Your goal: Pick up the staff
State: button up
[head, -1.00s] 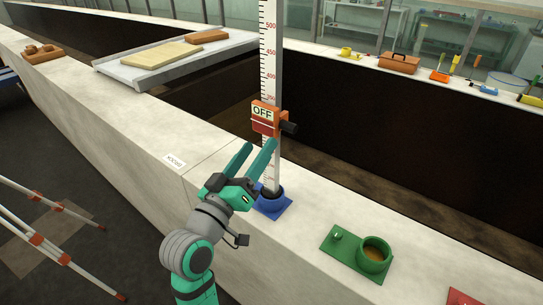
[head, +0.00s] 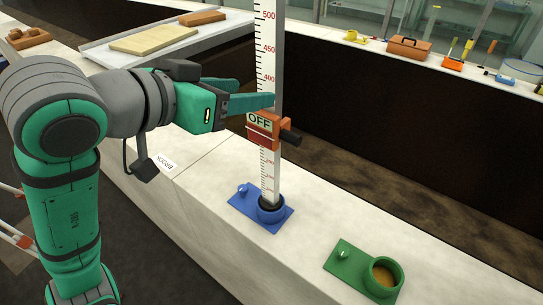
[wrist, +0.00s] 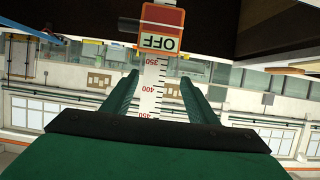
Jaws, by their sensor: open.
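The staff (head: 267,60) is a tall white measuring rod with red and black marks. It stands upright in a round blue socket (head: 271,209) on the pale wall top. An orange clamp (head: 265,127) with an OFF label sits partway up it. My gripper (head: 255,95) is at the staff just above the clamp, with its fingers pointing right. In the wrist view the staff (wrist: 150,88) lies between the two open fingers, with gaps on both sides, and the clamp (wrist: 160,27) is beyond the fingertips in the picture. Whether the fingers reach fully past the staff is unclear.
A green socket (head: 383,277) stands on the wall top at the lower right. A tray with boards (head: 150,42) bridges the channel at the back left. An orange toolbox (head: 409,48) and tools line the far wall. The dark channel lies behind the staff.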

aim_at(282, 92)
jog(key=shift+s+d+x, duration=0.1)
jog(key=shift+d+x, duration=0.05)
jog(key=shift+x, duration=1.65)
jog(key=shift+s+d+x, duration=0.1)
jog(key=shift+x, duration=1.7)
jog(key=shift+s+d+x, duration=0.1)
jog(key=shift+d+x, duration=0.05)
jog(key=shift+x, duration=1.7)
grip_shut()
